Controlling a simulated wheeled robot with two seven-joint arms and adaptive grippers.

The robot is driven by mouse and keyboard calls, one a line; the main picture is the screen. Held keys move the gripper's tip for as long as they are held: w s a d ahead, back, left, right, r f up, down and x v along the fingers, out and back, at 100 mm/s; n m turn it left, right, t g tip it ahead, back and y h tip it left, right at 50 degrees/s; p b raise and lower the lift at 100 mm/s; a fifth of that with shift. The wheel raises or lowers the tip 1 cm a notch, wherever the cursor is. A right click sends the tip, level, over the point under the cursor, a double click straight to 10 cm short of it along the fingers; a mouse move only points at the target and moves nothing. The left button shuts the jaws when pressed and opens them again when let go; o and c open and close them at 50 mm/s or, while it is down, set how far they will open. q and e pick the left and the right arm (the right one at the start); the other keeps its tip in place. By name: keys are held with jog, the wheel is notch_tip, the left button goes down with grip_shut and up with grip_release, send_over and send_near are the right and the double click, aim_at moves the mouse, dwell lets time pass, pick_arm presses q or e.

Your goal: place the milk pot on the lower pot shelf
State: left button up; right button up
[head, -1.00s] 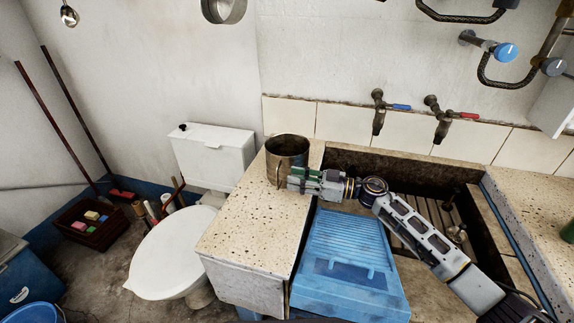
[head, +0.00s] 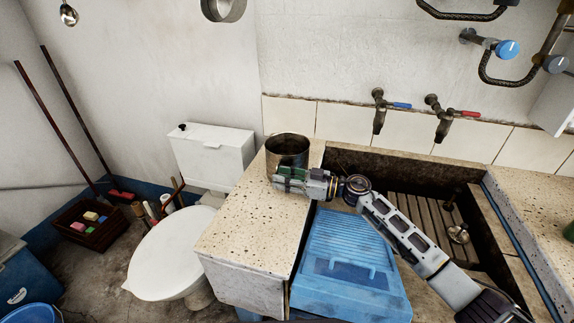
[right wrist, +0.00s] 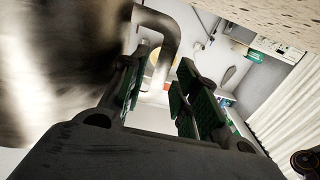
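The milk pot, a dull metal pot (head: 287,148), stands upright at the back of the speckled stone counter, left of the trough. My right gripper (head: 281,178) is at its near side and covers the handle in the head view. In the right wrist view the pot's blurred body (right wrist: 50,60) fills the left side. Its bent handle (right wrist: 167,35) shows in the gap between the spread green-padded fingers of my right gripper (right wrist: 165,95). The fingers are not shut on it. I cannot make out the lower pot shelf. My left gripper is not in view.
A blue washboard (head: 345,260) lies right of the counter slab (head: 250,225), in front of the stone trough (head: 405,205). Two taps (head: 378,110) stick out above the trough. A white toilet (head: 170,255) stands to the left. A metal pan (head: 223,9) shows at the top edge.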

jog(key=shift+w+a, duration=0.1)
jog(key=shift+a, duration=0.2)
grip_shut()
jog(key=shift+r, duration=0.15)
dwell(0.3)
